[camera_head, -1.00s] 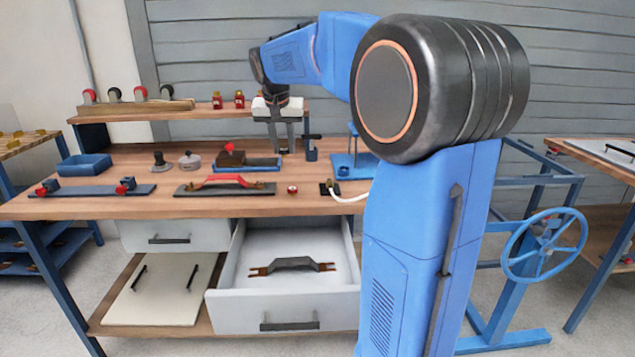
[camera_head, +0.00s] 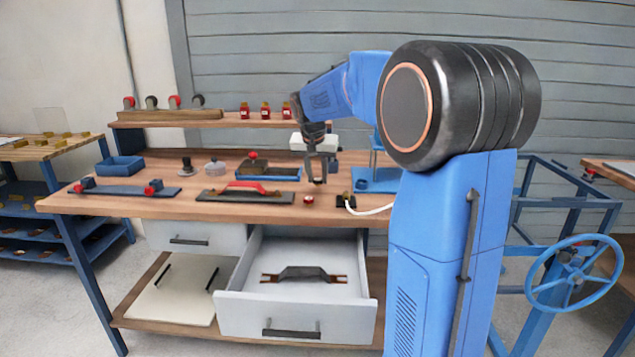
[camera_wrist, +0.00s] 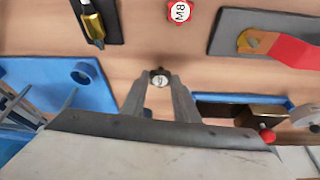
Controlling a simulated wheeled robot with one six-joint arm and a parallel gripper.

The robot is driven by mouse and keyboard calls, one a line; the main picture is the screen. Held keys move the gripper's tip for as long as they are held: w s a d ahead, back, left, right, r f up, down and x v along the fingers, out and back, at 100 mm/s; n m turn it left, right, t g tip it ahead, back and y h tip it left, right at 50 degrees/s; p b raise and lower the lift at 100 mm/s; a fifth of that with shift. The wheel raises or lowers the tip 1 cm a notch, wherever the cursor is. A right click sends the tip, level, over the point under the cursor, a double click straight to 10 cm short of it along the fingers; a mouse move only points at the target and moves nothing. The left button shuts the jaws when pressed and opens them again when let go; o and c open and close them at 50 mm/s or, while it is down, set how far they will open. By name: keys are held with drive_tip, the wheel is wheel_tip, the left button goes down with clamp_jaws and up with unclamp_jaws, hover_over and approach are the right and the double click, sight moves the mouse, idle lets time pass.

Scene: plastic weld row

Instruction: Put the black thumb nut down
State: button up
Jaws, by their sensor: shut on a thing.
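My gripper (camera_wrist: 159,84) is shut on the black thumb nut (camera_wrist: 159,77), a small dark round piece with a pale marked top between the fingertips in the wrist view. In the head view my gripper (camera_head: 318,180) points down over the wooden bench top (camera_head: 240,208), right of the middle. The nut is too small there to make out clearly. I cannot tell whether it touches the wood. Bare wood surrounds the fingertips in the wrist view.
A red M8 knob (camera_wrist: 180,12) lies in front, also in the head view (camera_head: 308,199). A blue fixture (camera_head: 376,185) and a black block (camera_head: 346,201) stand to the right. A red-handled plate (camera_head: 246,196) lies left. The drawer (camera_head: 297,311) below is open.

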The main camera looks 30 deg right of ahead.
drive_tip(key=shift+f, duration=1.05)
drive_tip(key=shift+f, duration=0.1)
drive_tip(key=o, duration=1)
drive_tip(key=v, duration=1.2)
